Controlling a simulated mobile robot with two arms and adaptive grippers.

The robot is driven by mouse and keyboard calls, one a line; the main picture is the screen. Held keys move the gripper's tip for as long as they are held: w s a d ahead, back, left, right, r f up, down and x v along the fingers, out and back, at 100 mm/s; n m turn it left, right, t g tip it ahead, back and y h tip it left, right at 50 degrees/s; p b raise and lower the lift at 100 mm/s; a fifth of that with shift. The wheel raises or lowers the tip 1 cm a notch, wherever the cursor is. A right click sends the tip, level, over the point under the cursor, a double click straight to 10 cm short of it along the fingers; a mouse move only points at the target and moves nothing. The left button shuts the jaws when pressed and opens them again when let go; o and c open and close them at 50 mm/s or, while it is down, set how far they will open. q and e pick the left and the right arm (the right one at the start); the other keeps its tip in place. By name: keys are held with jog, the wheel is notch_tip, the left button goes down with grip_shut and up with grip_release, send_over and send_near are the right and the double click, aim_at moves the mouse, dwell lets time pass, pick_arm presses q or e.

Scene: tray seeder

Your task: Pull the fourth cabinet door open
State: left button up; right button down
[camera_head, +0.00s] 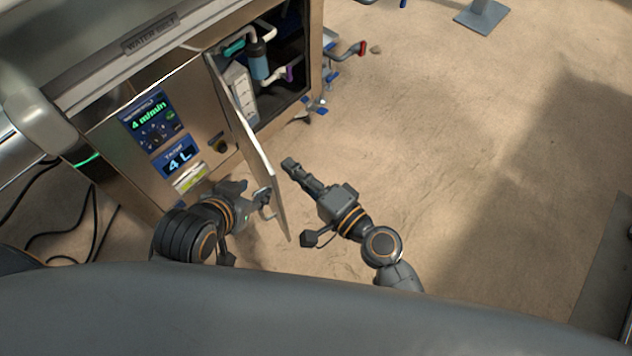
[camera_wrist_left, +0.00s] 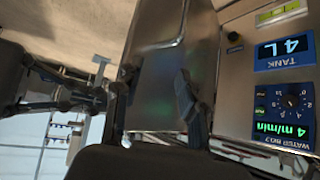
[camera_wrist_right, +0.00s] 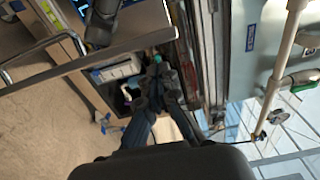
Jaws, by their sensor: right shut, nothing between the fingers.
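The metal cabinet door (camera_head: 250,138) stands swung out from the open compartment at the cabinet's right end. In the left wrist view its panel (camera_wrist_left: 157,85) fills the middle. A bar handle (camera_head: 267,211) shows on the door's outer face near its free edge. My left gripper (camera_head: 262,197) is at that outer face, close to the handle; its fingers are apart in the left wrist view (camera_wrist_left: 150,105). Whether it touches the handle I cannot tell. My right gripper (camera_head: 290,164) is on the door's inner side, shut and empty, its fingertips together in the right wrist view (camera_wrist_right: 157,82).
The compartment holds a blue filter cylinder (camera_head: 258,60), pipes and a white box (camera_head: 238,92). The cabinet front has a display panel (camera_head: 153,120) left of the door. Valves with a red handle (camera_head: 361,48) stick out at the right end. The floor (camera_head: 450,150) to the right is clear.

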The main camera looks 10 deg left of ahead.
jog(key=v, duration=1)
jog(key=shift+s+d, duration=0.2)
